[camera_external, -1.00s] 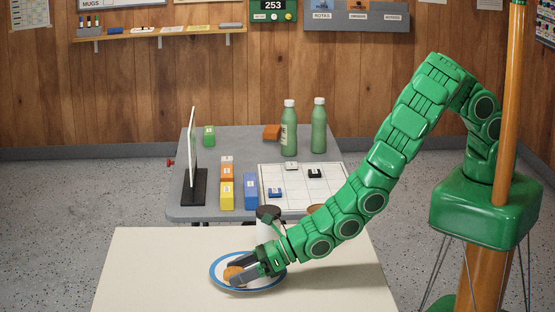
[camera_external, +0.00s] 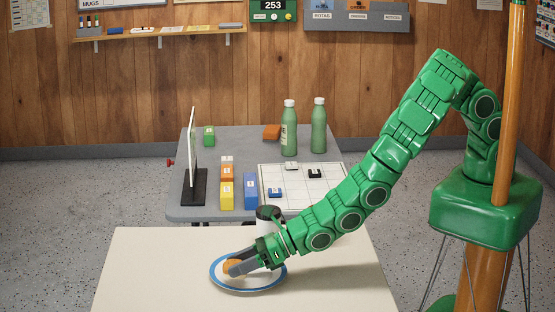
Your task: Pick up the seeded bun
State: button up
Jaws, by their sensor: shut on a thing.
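The bun (camera_external: 231,266) is small and orange-brown; seeds are too small to make out. It is at the left part of a white plate with a blue rim (camera_external: 247,290) on the cream table. My gripper (camera_external: 236,267) reaches in from the right, low over the plate, and its grey fingers are shut on the bun. The fingers hide part of the bun. I cannot tell whether the bun touches the plate.
A white cylinder with a dark top (camera_external: 264,229) stands close behind my gripper. Behind, a grey table (camera_external: 215,151) holds two green bottles (camera_external: 319,126), coloured boxes (camera_external: 250,190), a white grid board (camera_external: 325,184) and an upright panel (camera_external: 192,140). The cream table's left side is clear.

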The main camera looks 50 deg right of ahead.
notch_tip(320, 180, up, 8)
jog(key=shift+f, duration=0.25)
jog(key=shift+s+d+r+h, duration=0.15)
jog(key=shift+r+h, duration=0.15)
jog(key=shift+s+d+t+h, duration=0.3)
jog(key=shift+s+d, duration=0.05)
jog(key=shift+s, duration=0.75)
send_over(252, 285)
jog(key=shift+n+h, duration=0.4)
jog(key=shift+d+f, duration=0.1)
jog(key=shift+f, duration=4.05)
jog(key=shift+f, duration=0.6)
jog(key=o, duration=1.2)
jog(key=shift+c, duration=0.2)
jog(key=shift+r, duration=0.15)
